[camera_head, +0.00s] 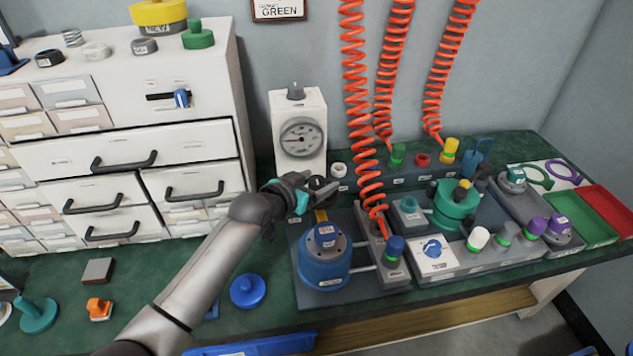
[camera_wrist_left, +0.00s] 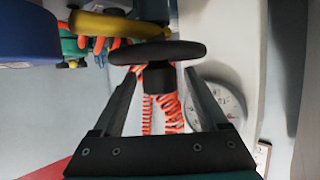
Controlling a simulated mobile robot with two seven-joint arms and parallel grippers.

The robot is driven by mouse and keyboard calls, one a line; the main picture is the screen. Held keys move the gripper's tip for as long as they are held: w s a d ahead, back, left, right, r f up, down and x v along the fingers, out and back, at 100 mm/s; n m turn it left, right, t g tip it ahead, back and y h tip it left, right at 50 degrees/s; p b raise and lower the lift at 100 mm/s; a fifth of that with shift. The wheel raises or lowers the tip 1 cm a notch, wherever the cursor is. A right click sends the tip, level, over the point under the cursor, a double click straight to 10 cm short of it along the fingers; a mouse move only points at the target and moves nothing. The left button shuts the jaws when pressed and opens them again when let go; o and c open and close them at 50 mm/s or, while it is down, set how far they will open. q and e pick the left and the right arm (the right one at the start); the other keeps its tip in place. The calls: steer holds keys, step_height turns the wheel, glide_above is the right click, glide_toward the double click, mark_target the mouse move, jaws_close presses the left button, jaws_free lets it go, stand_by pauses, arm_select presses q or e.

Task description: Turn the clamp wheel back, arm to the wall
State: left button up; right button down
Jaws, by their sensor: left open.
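The clamp wheel is a black disc (camera_wrist_left: 157,52) with a short square hub (camera_wrist_left: 158,77). In the head view it (camera_head: 319,185) is partly hidden behind my left gripper (camera_head: 302,194). In the left wrist view my left gripper (camera_wrist_left: 160,82) is open, its two fingers on either side of the hub with gaps visible. The yellow clamp arm (camera_wrist_left: 120,25) lies beyond the wheel; in the head view a short part of it (camera_head: 321,216) shows above the blue round fixture (camera_head: 325,262). My right gripper is in neither view.
A white gauge box (camera_head: 300,135) stands against the wall close behind the wheel. Orange coiled hoses (camera_head: 355,85) hang just right of it. A drawer cabinet (camera_head: 125,150) fills the left. A blue knob (camera_head: 247,291) lies on the green bench. A green-capped test station (camera_head: 455,205) stands at right.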

arm_select(q)
jaws_close()
stand_by(0.5)
stand_by(0.8)
